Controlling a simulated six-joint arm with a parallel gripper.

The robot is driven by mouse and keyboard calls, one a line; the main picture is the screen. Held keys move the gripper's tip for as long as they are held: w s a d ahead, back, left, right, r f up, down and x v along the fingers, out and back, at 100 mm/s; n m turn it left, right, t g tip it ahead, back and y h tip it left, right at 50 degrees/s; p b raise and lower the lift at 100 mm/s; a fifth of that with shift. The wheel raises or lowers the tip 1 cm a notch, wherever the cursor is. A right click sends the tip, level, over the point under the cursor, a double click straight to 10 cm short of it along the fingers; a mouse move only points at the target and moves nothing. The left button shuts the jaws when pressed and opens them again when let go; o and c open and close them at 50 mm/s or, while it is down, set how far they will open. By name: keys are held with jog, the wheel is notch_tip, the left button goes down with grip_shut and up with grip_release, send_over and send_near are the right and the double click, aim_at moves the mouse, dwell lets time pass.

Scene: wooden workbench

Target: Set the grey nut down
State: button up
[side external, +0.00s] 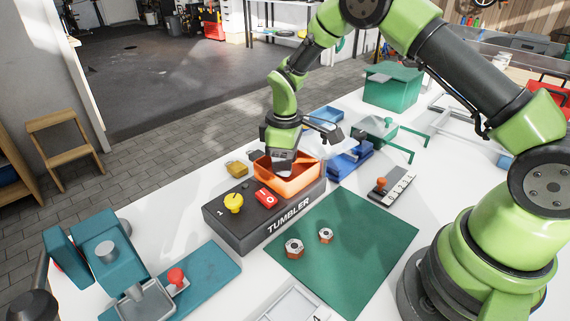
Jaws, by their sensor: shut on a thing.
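My gripper (283,166) points down into the orange bin (303,188) of the black tumbler (262,224). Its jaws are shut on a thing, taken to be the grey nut. The nut itself cannot be made out, as the jaws and the bin's wall hide it. Two brownish hex nuts with pale tops, one nearer (294,249) and one farther (326,235), lie apart on the green mat (350,270), in front of the tumbler.
The tumbler has a yellow knob (233,203) and a red switch (266,197). A teal press (110,262) stands at left. A blue device (350,159) and a numbered lever box (391,188) stand right of the bin. Most of the mat is clear.

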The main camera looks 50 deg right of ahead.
jog(key=shift+f, duration=0.55)
jog(key=o, duration=0.7)
jog(key=shift+f, duration=0.15)
